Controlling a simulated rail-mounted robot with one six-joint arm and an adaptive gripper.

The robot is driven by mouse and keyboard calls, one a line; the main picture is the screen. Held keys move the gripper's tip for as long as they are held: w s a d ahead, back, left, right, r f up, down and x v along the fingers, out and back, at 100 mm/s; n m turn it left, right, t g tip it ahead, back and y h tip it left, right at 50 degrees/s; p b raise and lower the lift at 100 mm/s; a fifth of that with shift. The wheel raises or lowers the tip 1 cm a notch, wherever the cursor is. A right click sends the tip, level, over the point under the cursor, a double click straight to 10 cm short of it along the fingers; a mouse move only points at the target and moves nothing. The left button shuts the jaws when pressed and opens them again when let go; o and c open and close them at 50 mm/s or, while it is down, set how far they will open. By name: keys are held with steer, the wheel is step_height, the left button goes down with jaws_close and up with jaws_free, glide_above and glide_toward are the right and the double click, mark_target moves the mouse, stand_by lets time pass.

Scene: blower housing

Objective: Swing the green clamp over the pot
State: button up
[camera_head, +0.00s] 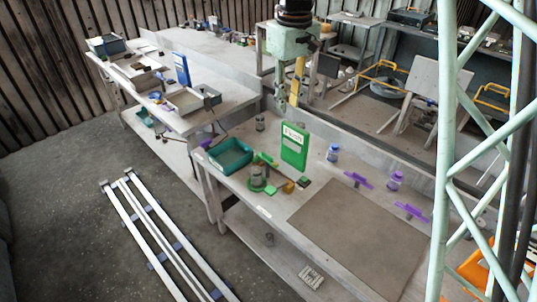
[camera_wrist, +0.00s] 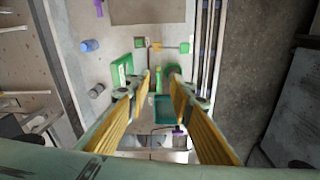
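The grey pot (camera_head: 257,176) stands on a green base on the near workbench, to the right of the teal tray. The green clamp (camera_head: 265,159) appears as a small green bar just behind the pot. I cannot tell its exact angle. In the wrist view a narrow green piece, likely the clamp (camera_wrist: 158,78), shows between my fingertips, well below them. The round green part beside it (camera_wrist: 173,69) is partly covered by a finger. My gripper (camera_wrist: 159,80) is open and empty, with yellow-lined fingers. In the head view it (camera_head: 294,103) hangs above the bench, behind the pot.
A green upright panel (camera_head: 294,148) stands close right of the clamp. A teal tray (camera_head: 230,158) lies left of the pot. A tan block (camera_head: 289,187) and a dark green block (camera_head: 303,181) sit to the right. A brown mat (camera_head: 355,225) is clear. Blue and purple bottles stand behind.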

steer(key=n+b, duration=0.1)
steer(key=n, duration=0.1)
glide_above(267, 154)
step_height(267, 154, down, 16)
steer(key=f, duration=0.1)
steer(key=shift+s+d+r+g, duration=0.1)
steer(key=shift+r+g, duration=0.15)
steer(key=shift+g, duration=0.15)
steer(key=shift+f, duration=0.15)
steer(key=shift+f+b, duration=0.4)
steer(key=shift+f, duration=6.35)
steer(key=shift+c, duration=0.9)
jaws_close()
